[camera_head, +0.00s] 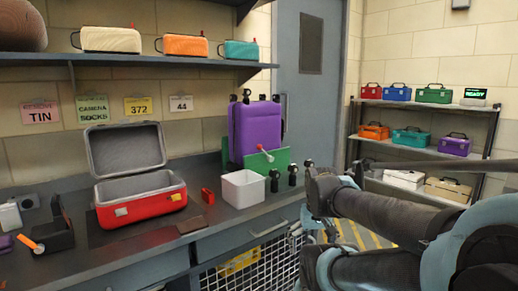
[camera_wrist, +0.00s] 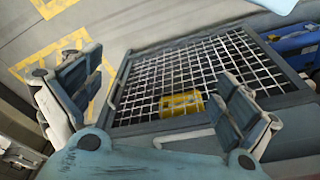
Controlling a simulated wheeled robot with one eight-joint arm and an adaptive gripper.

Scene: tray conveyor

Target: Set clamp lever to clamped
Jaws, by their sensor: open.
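A purple case (camera_head: 255,130) stands upright in a green fixture (camera_head: 282,160) on the bench, in the head view. A small lever with a red knob (camera_head: 260,148) and a pale end sits at the fixture's front; I take it for the clamp lever, but it is too small to read its setting. At the far left, a black device (camera_head: 55,235) has an orange-handled lever (camera_head: 32,243). My gripper (camera_wrist: 158,105) is open and empty in the wrist view, above the mesh-fronted cabinet. The clamp lever is not in the wrist view.
An open red toolbox (camera_head: 140,205), a white bin (camera_head: 243,188) and black-knobbed posts (camera_head: 292,176) occupy the bench. My arm reaches in from the right. A mesh cabinet front (camera_wrist: 180,82) shows below my fingers. Shelves with toolboxes (camera_head: 396,92) stand behind at right.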

